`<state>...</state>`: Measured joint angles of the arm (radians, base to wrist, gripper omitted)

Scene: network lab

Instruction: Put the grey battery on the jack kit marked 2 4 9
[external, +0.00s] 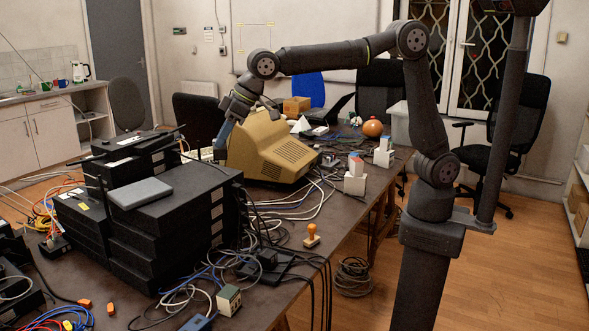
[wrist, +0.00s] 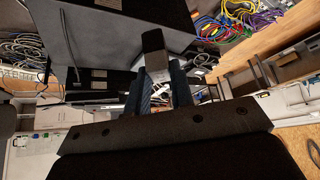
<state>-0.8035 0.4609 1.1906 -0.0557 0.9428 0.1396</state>
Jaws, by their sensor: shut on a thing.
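My gripper (external: 222,140) is at the far left end of my arm, behind the black equipment stack and beside the beige monitor, pointing down. In the wrist view the gripper (wrist: 158,85) is shut on a dark grey block, which I take to be the grey battery (wrist: 152,43). The battery is held between the bluish fingers and cannot be made out in the external view. I cannot tell which thing is the jack kit marked 2 4 9, since no such marking is legible. A small cream and green box (external: 229,299) stands at the table's front.
The black equipment stack (external: 160,235) bears a flat grey box (external: 140,193). The beige monitor (external: 268,150) is close to my gripper. White blocks (external: 355,184), an orange ball (external: 372,128) and a wooden stamp (external: 311,236) stand along the right side. Loose cables cover much of the table (external: 352,214).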

